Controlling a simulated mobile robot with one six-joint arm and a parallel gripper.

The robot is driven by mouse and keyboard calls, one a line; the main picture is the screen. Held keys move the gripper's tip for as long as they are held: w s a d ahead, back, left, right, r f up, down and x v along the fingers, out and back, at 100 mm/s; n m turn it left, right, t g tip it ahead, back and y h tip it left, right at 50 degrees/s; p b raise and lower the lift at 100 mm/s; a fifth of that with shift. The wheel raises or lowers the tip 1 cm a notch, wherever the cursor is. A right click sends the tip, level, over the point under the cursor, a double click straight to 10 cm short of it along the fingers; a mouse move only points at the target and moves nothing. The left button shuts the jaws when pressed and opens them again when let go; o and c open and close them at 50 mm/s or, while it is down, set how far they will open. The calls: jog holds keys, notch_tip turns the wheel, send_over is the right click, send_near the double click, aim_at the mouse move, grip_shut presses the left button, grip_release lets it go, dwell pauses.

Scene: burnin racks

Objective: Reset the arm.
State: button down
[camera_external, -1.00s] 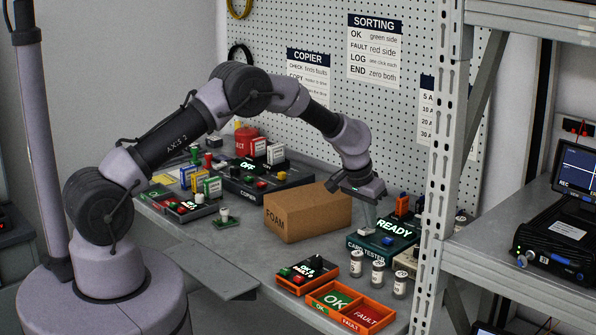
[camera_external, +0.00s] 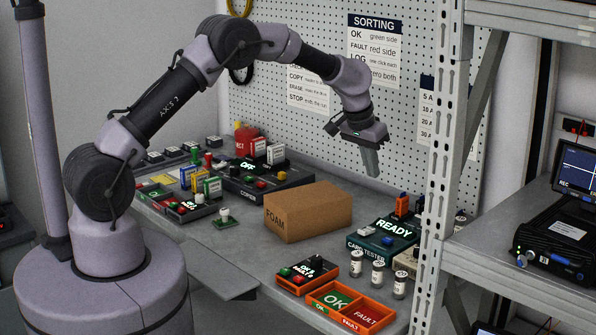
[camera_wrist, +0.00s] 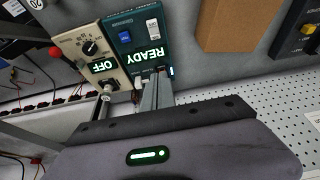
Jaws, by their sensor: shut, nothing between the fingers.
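My gripper (camera_external: 370,163) hangs in the air above the back of the bench, up and to the right of the foam box. Its fingers point down, shut and empty. In the wrist view the closed fingers (camera_wrist: 157,92) show in front of the card tester. My arm is bent upward from the base at the left, with its elbow high in front of the pegboard.
A brown FOAM box (camera_external: 308,212) stands mid-bench. The teal card tester (camera_external: 385,238) reads READY, with small jars (camera_external: 377,271) before it. An orange OK/FAULT tray (camera_external: 350,306) is at the front edge. A metal rack post (camera_external: 437,170) stands to the right.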

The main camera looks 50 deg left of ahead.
jog(key=s+a+r+m+t+b, duration=0.1)
jog(key=s+a+r+b, duration=0.25)
jog(key=s+r, duration=0.4)
jog(key=s+a+r+m+b, duration=0.15)
jog(key=s+a+r, duration=0.3)
jog(key=s, duration=0.65)
jog(key=s+a+f+m+y+b, duration=0.1)
jog(key=s+a+f+b, duration=0.1)
jog(key=s, duration=1)
jog(key=s+a+f+m+y+b, duration=0.1)
jog(key=s+f+b, duration=0.3)
jog(key=s, duration=0.8)
jog(key=shift+a+f+t, duration=0.3)
jog(key=shift+a+f, duration=0.15)
jog(key=shift+f, duration=0.4)
notch_tip(320, 180, down, 4)
jog(key=b, duration=0.4)
jog(key=shift+r, duration=0.15)
